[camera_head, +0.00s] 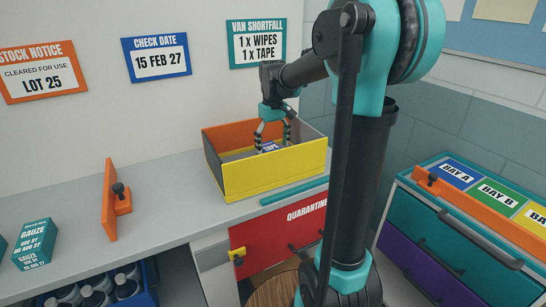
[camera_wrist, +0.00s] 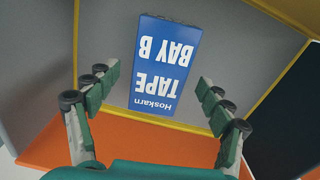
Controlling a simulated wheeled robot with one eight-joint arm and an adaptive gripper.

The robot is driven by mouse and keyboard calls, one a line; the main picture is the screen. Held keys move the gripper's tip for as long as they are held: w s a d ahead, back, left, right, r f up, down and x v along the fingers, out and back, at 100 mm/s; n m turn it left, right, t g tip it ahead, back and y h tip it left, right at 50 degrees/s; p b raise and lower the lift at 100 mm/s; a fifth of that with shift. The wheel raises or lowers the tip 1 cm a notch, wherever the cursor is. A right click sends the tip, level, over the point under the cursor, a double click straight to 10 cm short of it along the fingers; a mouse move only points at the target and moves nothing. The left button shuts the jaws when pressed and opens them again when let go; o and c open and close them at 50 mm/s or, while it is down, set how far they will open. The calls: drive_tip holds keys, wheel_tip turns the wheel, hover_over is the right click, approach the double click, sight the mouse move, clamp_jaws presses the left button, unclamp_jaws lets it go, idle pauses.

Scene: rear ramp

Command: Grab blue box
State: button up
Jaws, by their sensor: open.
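The blue box (camera_wrist: 165,62) lies inside an open-topped bin (camera_head: 262,178) with yellow and orange walls. In the wrist view its label reads "Hoskarn TAPE BAY B", upside down. In the head view only a small part of the blue box (camera_head: 270,147) shows over the bin's yellow wall. My gripper (camera_head: 272,138) reaches down into the bin above the box. In the wrist view my gripper (camera_wrist: 163,95) is open, with one finger to each side of the box's near end. Neither finger visibly touches it.
The bin stands on a grey counter (camera_head: 165,192). An orange upright panel (camera_head: 110,202) and a teal gauze box (camera_head: 36,244) are to the left. A red quarantine drawer (camera_head: 280,235) is below. Bay drawers (camera_head: 460,235) stand at the right.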

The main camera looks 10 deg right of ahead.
drive_tip(key=shift+f, duration=1.05)
drive_tip(key=c, duration=1.4)
